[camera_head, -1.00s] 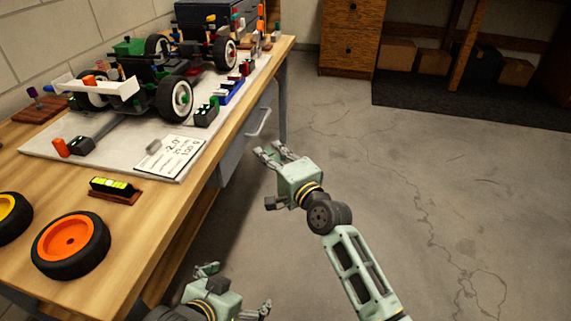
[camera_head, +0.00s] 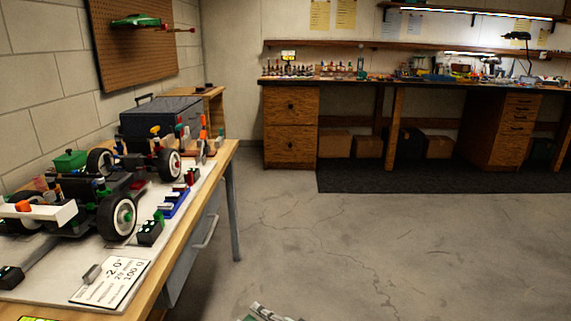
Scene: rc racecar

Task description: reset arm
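Only a small pale green and grey piece of my arm (camera_head: 270,313) shows at the bottom edge, over the concrete floor. It seems to belong to my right arm. Its fingertips cannot be made out, so I cannot tell whether that gripper is open or shut. My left gripper is out of the frame. The RC racecar (camera_head: 90,200) stands on a pale board on the workbench at the left. It has black tyres with white rims and a white rear wing (camera_head: 38,217). Neither gripper is seen near it.
The wooden workbench (camera_head: 205,180) fills the left side, with a drawer (camera_head: 195,250) under its edge. A printed card (camera_head: 112,283) lies on the board. A grey toolbox (camera_head: 160,118) stands behind. The floor (camera_head: 380,250) is open up to a dark mat and a back bench.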

